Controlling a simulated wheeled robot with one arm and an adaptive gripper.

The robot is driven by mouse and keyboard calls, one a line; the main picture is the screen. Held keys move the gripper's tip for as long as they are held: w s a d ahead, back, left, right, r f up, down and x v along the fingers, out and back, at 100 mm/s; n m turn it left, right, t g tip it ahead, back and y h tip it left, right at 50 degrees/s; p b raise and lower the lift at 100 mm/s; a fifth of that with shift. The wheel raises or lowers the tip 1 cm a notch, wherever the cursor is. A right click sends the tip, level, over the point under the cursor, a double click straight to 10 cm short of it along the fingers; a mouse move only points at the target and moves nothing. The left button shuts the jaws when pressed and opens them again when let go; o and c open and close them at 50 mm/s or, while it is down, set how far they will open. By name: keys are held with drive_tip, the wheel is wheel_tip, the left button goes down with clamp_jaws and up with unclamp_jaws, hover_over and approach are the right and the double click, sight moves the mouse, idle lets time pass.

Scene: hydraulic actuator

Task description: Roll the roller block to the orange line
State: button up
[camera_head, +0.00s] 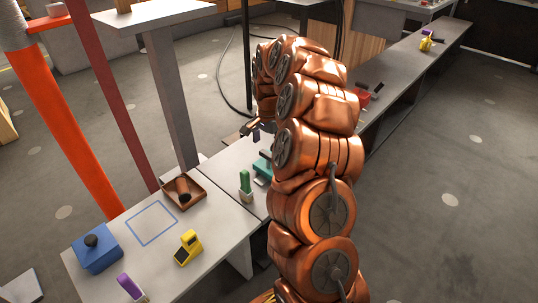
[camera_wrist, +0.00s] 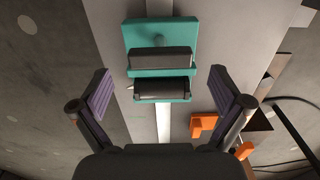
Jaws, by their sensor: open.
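A teal block with a grey bar and a dark cylinder across it, apparently the roller block (camera_wrist: 133,42), lies ahead of my gripper in the wrist view. In the head view the teal block (camera_head: 262,167) is partly hidden behind my arm. My gripper (camera_wrist: 160,78) is open and empty, with one purple-padded finger on each side of the block's near end. It also shows in the head view (camera_head: 254,131), above and behind the block. I cannot make out an orange line; an orange bracket-like piece (camera_wrist: 203,124) lies right of the block in the wrist view.
The grey bench (camera_head: 215,238) holds a green handle (camera_head: 245,183), a brown tray (camera_head: 194,181), a yellow piece (camera_head: 187,247), a blue box (camera_head: 97,253) and a purple piece (camera_head: 130,287). A blue outlined square (camera_head: 151,223) is empty. A grey post (camera_head: 171,95) stands behind.

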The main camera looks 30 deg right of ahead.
drive_tip(key=shift+f+b, duration=0.3)
drive_tip(key=shift+f, duration=1.1)
drive_tip(key=c, duration=1.5)
drive_tip(key=shift+w+d, duration=0.1)
drive_tip(key=shift+d, duration=0.05)
drive_tip(key=shift+c, duration=0.7)
drive_tip(key=shift+r, duration=0.1)
